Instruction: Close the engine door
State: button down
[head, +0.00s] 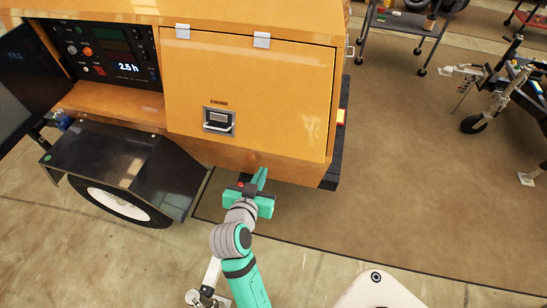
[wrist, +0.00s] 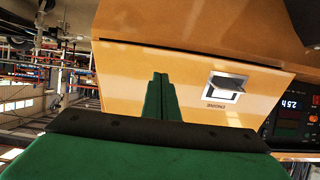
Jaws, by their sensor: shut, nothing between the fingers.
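The orange engine door (head: 270,90) hangs from two light hinges along its top edge on the orange light tower body. It lies flush or nearly flush with the body; I cannot tell whether a small gap remains at its bottom edge. Its latch handle (head: 218,121) sits low on the left side, and also shows in the wrist view (wrist: 228,86). My gripper (head: 262,174) is shut and empty, below the door's lower edge in the head view. In the wrist view my gripper (wrist: 160,78) points toward the door, beside the latch; contact cannot be told.
A control panel (head: 105,50) with a lit display is left of the door, beside an open dark panel (head: 22,85). A black fender (head: 105,160) and wheel stand at lower left. A trailer hitch (head: 500,85) and cart are at right. The brown mat (head: 410,170) is clear.

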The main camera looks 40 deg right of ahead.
jog(key=f, duration=0.1)
send_near(277, 153)
jog(key=shift+g, duration=0.3)
jog(key=x, duration=0.6)
jog(key=shift+w, duration=0.3)
jog(key=shift+y, duration=0.3)
